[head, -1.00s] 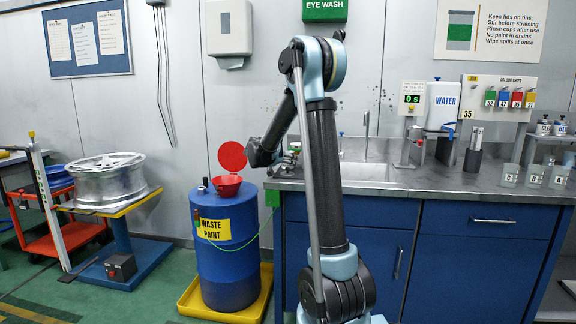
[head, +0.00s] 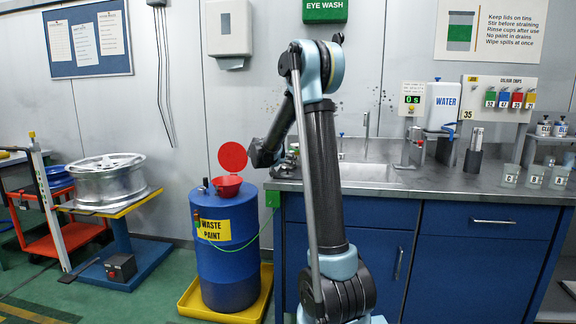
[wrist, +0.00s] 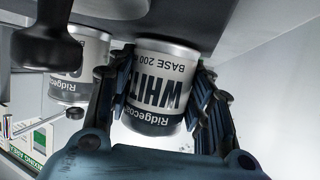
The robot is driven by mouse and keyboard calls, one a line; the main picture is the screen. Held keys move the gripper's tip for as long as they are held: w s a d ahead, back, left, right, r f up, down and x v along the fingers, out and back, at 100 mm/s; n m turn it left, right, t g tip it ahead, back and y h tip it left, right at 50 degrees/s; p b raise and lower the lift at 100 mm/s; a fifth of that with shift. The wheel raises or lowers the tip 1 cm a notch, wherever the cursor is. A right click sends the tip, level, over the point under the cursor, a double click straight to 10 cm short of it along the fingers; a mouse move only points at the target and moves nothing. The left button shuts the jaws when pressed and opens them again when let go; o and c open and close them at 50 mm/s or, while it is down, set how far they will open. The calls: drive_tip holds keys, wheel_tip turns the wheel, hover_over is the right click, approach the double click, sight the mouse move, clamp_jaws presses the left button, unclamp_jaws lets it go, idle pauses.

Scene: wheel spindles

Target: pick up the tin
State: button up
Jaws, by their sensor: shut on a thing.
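The tin (wrist: 158,90) is a silvery can with a dark-and-white label reading "WHITE", "BASE 200" and "Ridgecoat". The lettering appears upside down in the wrist view. My gripper (wrist: 161,76) has its two dark fingers pressed along either side of the tin, shut on it. In the head view my arm blocks the area around the gripper, and the held tin cannot be made out there. Whether the tin still touches a surface is not clear.
A second similar tin (wrist: 79,65) stands close to the left finger in the wrist view, near a dark rounded part (wrist: 46,46). In the head view, a steel counter (head: 440,181) with a sink lies behind my arm. A blue waste drum (head: 226,262) stands left.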

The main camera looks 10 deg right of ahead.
wheel_tip(320, 180, up, 10)
drive_tip(key=shift+f, duration=0.15)
idle(0.3)
idle(0.4)
